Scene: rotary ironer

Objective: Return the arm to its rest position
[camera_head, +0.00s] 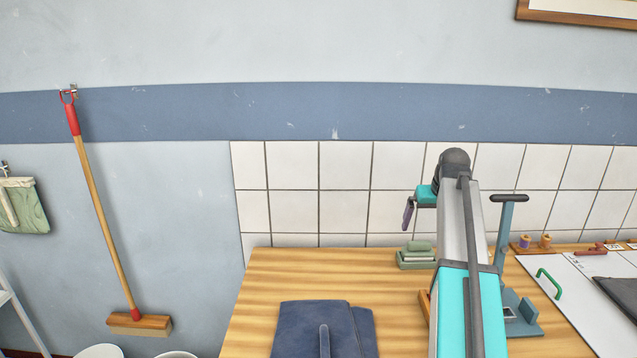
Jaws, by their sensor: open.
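My arm rises from the bottom right of the head view over the wooden table (262,283), with a grey and turquoise link going up to a dark joint. At its upper left is a turquoise wrist part. My gripper (407,222) hangs from there, small in the picture, in front of the white tiles and above the table's back edge. Its jaws are open, and I see nothing held between them. The arm hides part of the table behind it.
A dark blue folded cloth (300,325) lies at the table's front. A green block-like stack (417,258) stands beside my arm on the left, a teal stand with a dark handle (507,225) on the right. A white panel with a green handle (549,283) lies further right.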

